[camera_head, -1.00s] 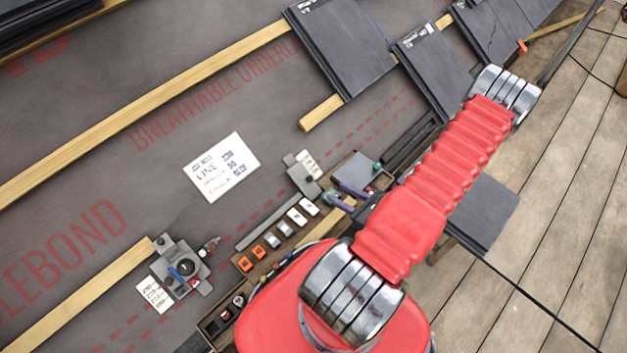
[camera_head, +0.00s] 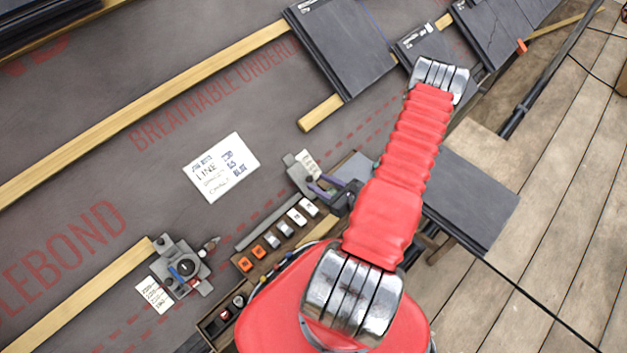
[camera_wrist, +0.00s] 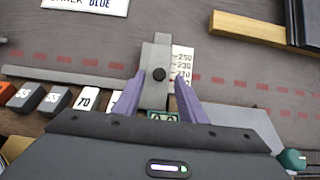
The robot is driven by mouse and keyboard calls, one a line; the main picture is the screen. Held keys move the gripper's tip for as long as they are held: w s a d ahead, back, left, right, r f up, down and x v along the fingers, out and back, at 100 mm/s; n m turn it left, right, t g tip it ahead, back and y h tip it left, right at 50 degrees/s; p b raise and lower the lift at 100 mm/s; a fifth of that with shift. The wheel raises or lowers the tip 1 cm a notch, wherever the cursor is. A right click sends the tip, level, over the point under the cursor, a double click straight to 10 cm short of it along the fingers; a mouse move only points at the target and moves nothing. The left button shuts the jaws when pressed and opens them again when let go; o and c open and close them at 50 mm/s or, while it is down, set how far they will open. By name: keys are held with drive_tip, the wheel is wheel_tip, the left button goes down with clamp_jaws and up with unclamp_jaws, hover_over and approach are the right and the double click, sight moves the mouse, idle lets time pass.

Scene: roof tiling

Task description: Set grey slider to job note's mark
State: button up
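The grey slider (camera_wrist: 153,60) has a black round knob (camera_wrist: 158,74) and stands beside a white printed scale (camera_wrist: 182,66); 250 and 230 are readable, lower figures are partly hidden. In the head view the grey slider unit (camera_head: 297,171) sits above the tool tray. My gripper (camera_wrist: 160,82) is open, its purple fingers pointing at the slider. The knob shows between the fingertips with gaps on both sides; I cannot tell its depth. My gripper (camera_head: 319,187) is beside the unit in the head view. The job note (camera_head: 221,167) is a white card reading LINE, with blurred figures.
Orange, grey and white number blocks (camera_head: 278,240) line the tray left of my gripper. A green knob (camera_wrist: 292,160) is at lower right. Slates (camera_head: 342,45) lie above.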

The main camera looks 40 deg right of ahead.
sight(310, 178)
drive_tip(key=shift+x, duration=1.9)
clamp_jaws()
